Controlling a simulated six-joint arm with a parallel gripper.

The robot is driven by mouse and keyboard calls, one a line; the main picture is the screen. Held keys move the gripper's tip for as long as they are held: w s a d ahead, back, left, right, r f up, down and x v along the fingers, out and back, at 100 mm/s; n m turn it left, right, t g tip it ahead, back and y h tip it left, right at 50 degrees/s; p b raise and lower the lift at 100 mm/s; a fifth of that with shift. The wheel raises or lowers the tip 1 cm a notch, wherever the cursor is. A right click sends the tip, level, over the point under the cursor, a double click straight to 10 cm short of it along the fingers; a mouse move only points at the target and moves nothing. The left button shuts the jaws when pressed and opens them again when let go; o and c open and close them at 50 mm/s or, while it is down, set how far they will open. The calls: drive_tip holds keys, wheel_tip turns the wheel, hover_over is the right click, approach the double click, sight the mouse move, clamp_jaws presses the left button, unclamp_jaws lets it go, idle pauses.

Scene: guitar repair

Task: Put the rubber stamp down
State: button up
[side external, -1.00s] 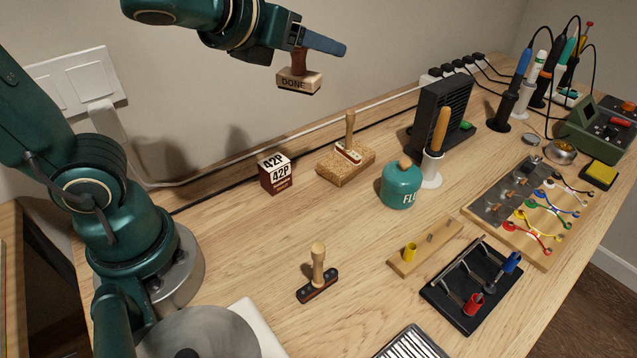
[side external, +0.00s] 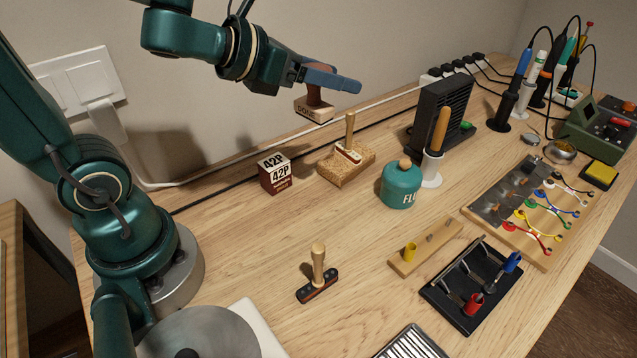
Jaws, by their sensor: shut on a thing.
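A rubber stamp (side external: 314,109) with a wooden block, the word DONE on its side and a dark reddish-brown handle hangs in the air. My gripper (side external: 333,80), with blue-grey fingers, is shut on the stamp's handle. The stamp is above the back of the wooden workbench (side external: 225,235), higher than the cork-like block and apart from everything below. The fingers hide part of the handle.
Below stand a 42P box (side external: 274,174), a cork-like block (side external: 352,169) with a brush-like tool, and a teal flux bottle (side external: 401,186).

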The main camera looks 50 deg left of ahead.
drive_tip(key=d+m+g+h, duration=1.05)
drive_tip(key=d+m, duration=0.35)
drive_tip(key=d, duration=0.7)
drive_tip(key=s+d+f+m+g, duration=0.4)
drive_tip(key=s+m+g, duration=0.3)
drive_tip(key=s, duration=0.1)
drive_tip(key=shift+s+a+f+m+g+y, duration=0.55)
drive_tip(key=shift+s+f+m+g+y, duration=0.5)
drive_tip(key=shift+f, duration=1)
drive_tip(key=shift+s+a+f+m+g+y, duration=0.5)
drive_tip(key=shift+s+f+m+g+y, duration=0.45)
drive_tip(key=shift+s+f+m, duration=0.8)
drive_tip(key=shift+s+a+f+m+g+y, duration=0.7)
drive_tip(key=shift+f+m+g, duration=0.5)
drive_tip(key=shift+f, duration=1.1)
drive_tip(key=shift+s+d+f, duration=0.1)
drive_tip(key=shift+d+f, duration=0.1)
drive_tip(key=shift+f, duration=0.4)
drive_tip(key=o, duration=1.4)
